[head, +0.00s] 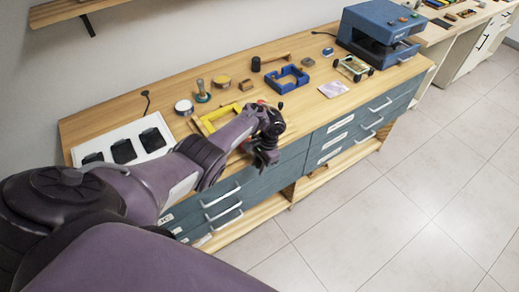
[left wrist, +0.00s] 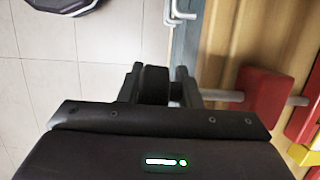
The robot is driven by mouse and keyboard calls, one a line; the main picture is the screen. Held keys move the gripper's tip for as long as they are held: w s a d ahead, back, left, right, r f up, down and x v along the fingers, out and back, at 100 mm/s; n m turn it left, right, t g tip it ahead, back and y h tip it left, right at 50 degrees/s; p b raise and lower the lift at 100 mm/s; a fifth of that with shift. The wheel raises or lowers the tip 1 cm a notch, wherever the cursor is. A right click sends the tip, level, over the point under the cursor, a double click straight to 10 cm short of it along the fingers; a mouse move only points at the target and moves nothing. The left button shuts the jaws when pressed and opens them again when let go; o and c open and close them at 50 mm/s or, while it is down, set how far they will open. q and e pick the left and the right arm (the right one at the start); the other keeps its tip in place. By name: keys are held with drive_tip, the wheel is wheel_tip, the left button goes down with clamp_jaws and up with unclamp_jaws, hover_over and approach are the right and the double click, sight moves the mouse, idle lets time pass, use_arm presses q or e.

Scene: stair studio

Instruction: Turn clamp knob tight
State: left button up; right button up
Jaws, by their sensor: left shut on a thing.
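My left gripper (head: 266,158) is at the front edge of the wooden workbench. In the left wrist view its two fingers (left wrist: 160,85) are shut on a black knob (left wrist: 154,86). A grey metal rod (left wrist: 222,95) runs to the right, roughly in line with the knob, and passes through a red clamp block (left wrist: 262,92). More red and a yellow bar (left wrist: 303,155) show at the right edge. In the head view a yellow frame (head: 205,125) lies beside my left forearm, which hides part of it. The knob is hard to make out there. My right gripper is not in view.
The bench top (head: 222,70) holds a blue frame (head: 288,80), a white tray with black pieces (head: 123,150), tape rolls (head: 184,107) and a blue machine (head: 378,35). Drawer handles (head: 222,195) stick out below the front edge. The floor (head: 400,210) in front is clear.

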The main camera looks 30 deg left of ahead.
use_arm(q)
drive_tip(key=shift+s+d+f+g+b, duration=0.2)
drive_tip(key=shift+d+g+b, duration=0.1)
drive_tip(key=shift+g+b, duration=0.25)
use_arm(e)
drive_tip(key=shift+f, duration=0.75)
use_arm(q)
drive_tip(key=o, duration=0.6)
drive_tip(key=shift+o, duration=0.9)
drive_tip(key=shift+w+d+r, duration=0.1)
drive_tip(key=shift+r, duration=0.1)
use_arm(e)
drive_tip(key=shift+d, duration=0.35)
